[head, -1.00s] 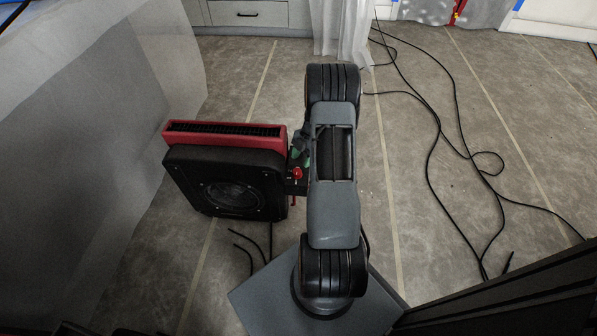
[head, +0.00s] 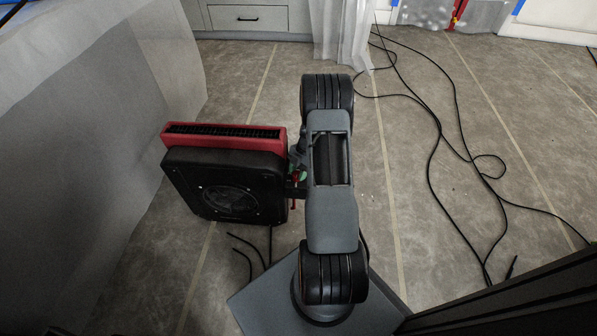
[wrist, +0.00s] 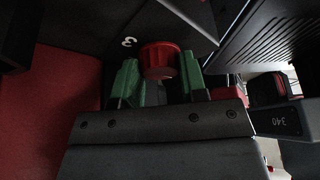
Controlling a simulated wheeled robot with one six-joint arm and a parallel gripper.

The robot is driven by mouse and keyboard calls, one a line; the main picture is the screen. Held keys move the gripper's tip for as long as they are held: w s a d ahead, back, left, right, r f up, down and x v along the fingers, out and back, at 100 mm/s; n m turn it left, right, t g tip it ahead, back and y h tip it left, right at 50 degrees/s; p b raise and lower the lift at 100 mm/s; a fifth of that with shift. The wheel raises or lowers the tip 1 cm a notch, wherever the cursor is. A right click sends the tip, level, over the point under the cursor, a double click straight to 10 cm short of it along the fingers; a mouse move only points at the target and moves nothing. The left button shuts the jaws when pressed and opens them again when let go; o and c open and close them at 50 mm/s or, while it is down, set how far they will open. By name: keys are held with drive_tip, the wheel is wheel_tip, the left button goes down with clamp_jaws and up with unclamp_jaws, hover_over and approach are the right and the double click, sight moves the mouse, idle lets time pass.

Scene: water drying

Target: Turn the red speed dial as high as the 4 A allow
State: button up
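The red dial (wrist: 160,60) sits on a dark panel in the wrist view, with a white figure 3 to its left. My gripper (wrist: 158,82) has its two green fingertips apart, one on each side of the dial, very close to its sides. I cannot tell whether they touch it. In the head view the dial is mostly hidden by my gripper (head: 300,172) at the right side of the black and red drying machine (head: 228,190). Any pointer mark on the dial and any current reading are not legible.
Black cables (head: 440,130) lie across the tiled floor to the right. Plastic sheeting (head: 90,140) hangs at the left, and a grey drawer cabinet (head: 248,17) stands at the back. A dark plate marked 340 (wrist: 281,121) shows at the right of the wrist view.

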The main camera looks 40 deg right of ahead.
drive_tip(key=c, duration=0.3)
drive_tip(key=m+t+b, duration=0.1)
drive_tip(key=m+b, duration=0.1)
drive_tip(key=m, duration=0.1)
drive_tip(key=m+t+b, duration=0.1)
drive_tip(key=m+b, duration=0.1)
drive_tip(key=shift+s+f+m, duration=0.2)
drive_tip(key=shift+m, duration=0.2)
drive_tip(key=m+t+b, duration=0.1)
drive_tip(key=m+b, duration=0.1)
drive_tip(key=m+h+b, duration=0.1)
drive_tip(key=m+b, duration=0.1)
drive_tip(key=m, duration=0.1)
drive_tip(key=shift+s+a+t, duration=0.15)
drive_tip(key=shift+s+t, duration=0.05)
drive_tip(key=shift+t, duration=0.2)
drive_tip(key=m+h, duration=0.1)
drive_tip(key=m, duration=0.1)
drive_tip(key=m+t+b, duration=0.1)
drive_tip(key=m, duration=0.1)
drive_tip(key=shift+a+r+m+h, duration=0.15)
drive_tip(key=shift+r+m+h, duration=0.05)
drive_tip(key=shift+m+h, duration=0.2)
drive_tip(key=shift+a+m+h, duration=0.1)
drive_tip(key=shift+m+h, duration=0.9)
drive_tip(key=shift+m, duration=1.5)
